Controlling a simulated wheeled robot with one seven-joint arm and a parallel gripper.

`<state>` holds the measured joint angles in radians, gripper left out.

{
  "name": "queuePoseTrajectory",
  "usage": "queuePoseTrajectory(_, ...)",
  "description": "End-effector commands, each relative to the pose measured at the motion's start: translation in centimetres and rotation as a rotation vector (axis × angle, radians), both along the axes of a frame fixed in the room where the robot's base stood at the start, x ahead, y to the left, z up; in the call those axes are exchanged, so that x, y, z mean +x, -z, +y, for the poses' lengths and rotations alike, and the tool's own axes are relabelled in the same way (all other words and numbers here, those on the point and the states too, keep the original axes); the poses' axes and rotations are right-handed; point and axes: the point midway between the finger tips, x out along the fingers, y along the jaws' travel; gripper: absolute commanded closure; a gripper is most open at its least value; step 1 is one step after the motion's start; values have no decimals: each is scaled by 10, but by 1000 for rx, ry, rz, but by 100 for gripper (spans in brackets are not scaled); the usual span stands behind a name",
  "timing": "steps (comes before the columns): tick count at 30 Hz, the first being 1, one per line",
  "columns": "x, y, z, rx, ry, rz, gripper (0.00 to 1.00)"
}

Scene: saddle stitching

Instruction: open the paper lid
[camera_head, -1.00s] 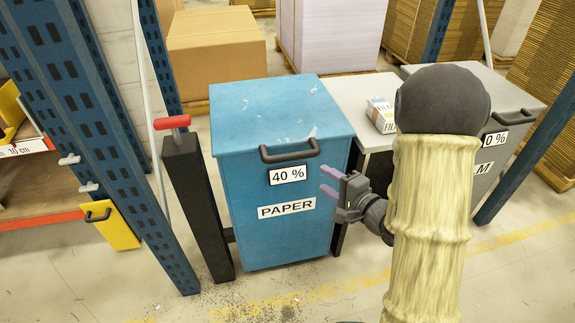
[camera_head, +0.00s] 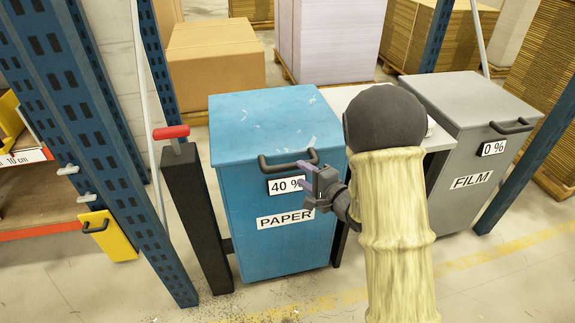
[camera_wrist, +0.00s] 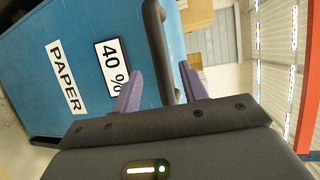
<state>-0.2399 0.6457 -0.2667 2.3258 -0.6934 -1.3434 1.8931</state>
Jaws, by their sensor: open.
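The blue paper bin (camera_head: 285,246) stands in the middle of the head view, with a 40 % label and a PAPER label on its front. Its blue lid (camera_head: 262,112) lies shut on top. The dark lid handle (camera_head: 284,170) sticks out at the lid's front edge. My gripper (camera_head: 303,174) is open in front of the bin, close to the right end of the handle. In the wrist view the purple fingers (camera_wrist: 160,88) are apart, and the handle (camera_wrist: 160,50) passes between or just beyond them; I cannot tell whether they touch it.
A grey film bin (camera_head: 470,185) stands at the right, with a light table (camera_head: 345,97) partly hidden by my arm between the bins. A black post (camera_head: 197,215) with a red top and a blue rack upright (camera_head: 120,150) stand close on the left.

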Motion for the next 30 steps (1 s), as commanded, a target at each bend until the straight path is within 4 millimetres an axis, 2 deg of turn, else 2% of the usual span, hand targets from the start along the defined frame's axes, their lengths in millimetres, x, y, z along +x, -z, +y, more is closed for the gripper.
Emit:
queuePoseTrajectory(12, 54, 14, 42, -2, 1, -1, 57)
queuePoseTrajectory(16, 61, 15, 48, -1, 2, -1, 57)
queuePoseTrajectory(24, 62, 15, 48, -1, 3, 0, 57)
queuePoseTrajectory(25, 62, 15, 48, -1, 4, 0, 59)
queuePoseTrajectory(30, 62, 15, 48, -1, 4, 0, 92)
